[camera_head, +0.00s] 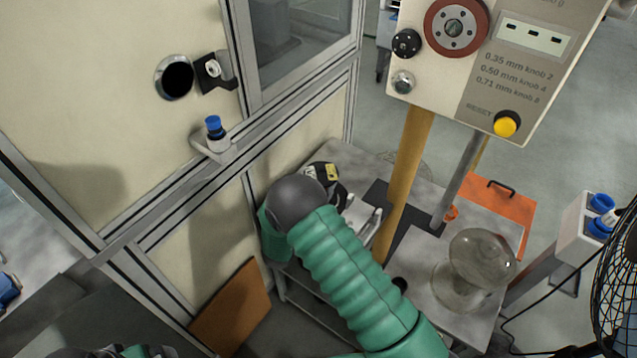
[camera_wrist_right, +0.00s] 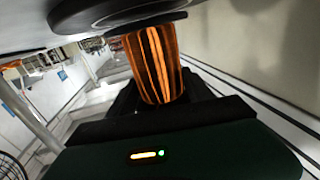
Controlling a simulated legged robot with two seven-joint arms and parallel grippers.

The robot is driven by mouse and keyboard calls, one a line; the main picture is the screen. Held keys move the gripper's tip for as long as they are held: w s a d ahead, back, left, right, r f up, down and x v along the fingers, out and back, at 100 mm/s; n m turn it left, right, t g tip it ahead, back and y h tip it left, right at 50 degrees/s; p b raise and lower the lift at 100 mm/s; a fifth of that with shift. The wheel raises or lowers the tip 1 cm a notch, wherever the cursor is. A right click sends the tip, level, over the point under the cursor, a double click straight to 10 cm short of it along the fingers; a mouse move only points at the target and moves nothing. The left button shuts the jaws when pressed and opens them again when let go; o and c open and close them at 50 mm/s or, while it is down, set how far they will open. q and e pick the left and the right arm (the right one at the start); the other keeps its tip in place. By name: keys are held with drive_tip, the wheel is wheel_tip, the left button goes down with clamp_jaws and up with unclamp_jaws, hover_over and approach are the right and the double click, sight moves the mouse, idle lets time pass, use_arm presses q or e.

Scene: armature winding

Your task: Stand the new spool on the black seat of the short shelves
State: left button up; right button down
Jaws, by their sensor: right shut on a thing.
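The new spool (camera_wrist_right: 155,65), with copper-orange winding and a black flange, fills the middle of the right wrist view. My right gripper (camera_wrist_right: 158,98) is shut on it, with black fingers against the winding. In the head view my green-sleeved right arm reaches toward the cabinet corner and hides most of its gripper and the spool. Grey short shelves (camera_head: 312,302) show partly beneath the arm. I cannot make out the black seat for certain, nor whether the spool touches it. My left gripper is out of view; only a bit of green sleeve shows at the bottom left.
A cream cabinet wall (camera_head: 100,100) stands close left of the arm. A yellow post (camera_head: 403,170) and a control panel (camera_head: 490,55) stand to the right. A brown board (camera_head: 232,308) leans below.

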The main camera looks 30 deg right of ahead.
drive_tip(key=shift+f, duration=0.25)
drive_tip(key=c, duration=0.9)
unclamp_jaws()
drive_tip(key=shift+b, duration=0.3)
drive_tip(key=o, duration=0.5)
drive_tip(key=shift+o, duration=0.4)
drive_tip(key=shift+f, duration=0.1)
